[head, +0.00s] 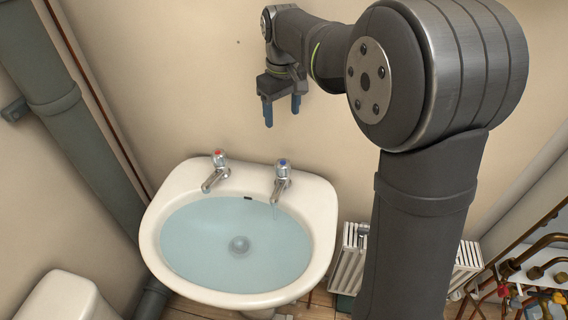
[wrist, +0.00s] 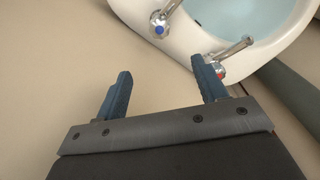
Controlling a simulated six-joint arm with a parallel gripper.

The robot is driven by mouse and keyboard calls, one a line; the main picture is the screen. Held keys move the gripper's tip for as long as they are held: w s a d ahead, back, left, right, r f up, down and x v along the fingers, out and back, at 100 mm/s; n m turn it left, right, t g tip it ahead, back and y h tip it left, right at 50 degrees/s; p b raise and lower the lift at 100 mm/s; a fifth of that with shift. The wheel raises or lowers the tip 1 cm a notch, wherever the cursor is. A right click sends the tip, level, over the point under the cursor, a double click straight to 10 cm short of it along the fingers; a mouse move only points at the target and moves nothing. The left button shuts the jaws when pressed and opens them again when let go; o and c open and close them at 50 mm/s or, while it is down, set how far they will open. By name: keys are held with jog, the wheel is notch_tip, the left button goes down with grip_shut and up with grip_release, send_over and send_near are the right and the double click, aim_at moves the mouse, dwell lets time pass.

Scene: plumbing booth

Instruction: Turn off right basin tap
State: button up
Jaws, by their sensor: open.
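The right basin tap (head: 282,180) is chrome with a blue-marked top and stands on the back right of the white basin (head: 322,215). A thin stream of water falls from its spout. The left tap (head: 218,170) has a red-marked top. My gripper (head: 282,112) is open and empty, above and behind the right tap, near the wall. In the wrist view my gripper's two blue fingers (wrist: 162,88) are apart. The blue-topped tap (wrist: 160,24) lies beyond them at the top, and the red-topped tap (wrist: 218,68) appears close behind the right finger.
The basin holds bluish water (head: 200,240). A grey pipe (head: 60,100) runs down the left wall. A white radiator (head: 350,260) stands low to the right, with copper pipes (head: 540,245) at the far right. The wall around my gripper is bare.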

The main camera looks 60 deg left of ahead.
jog(key=n, duration=1.1)
send_near(283, 162)
notch_tip(283, 162, down, 11)
jog(key=shift+r, duration=0.1)
jog(key=c, duration=1)
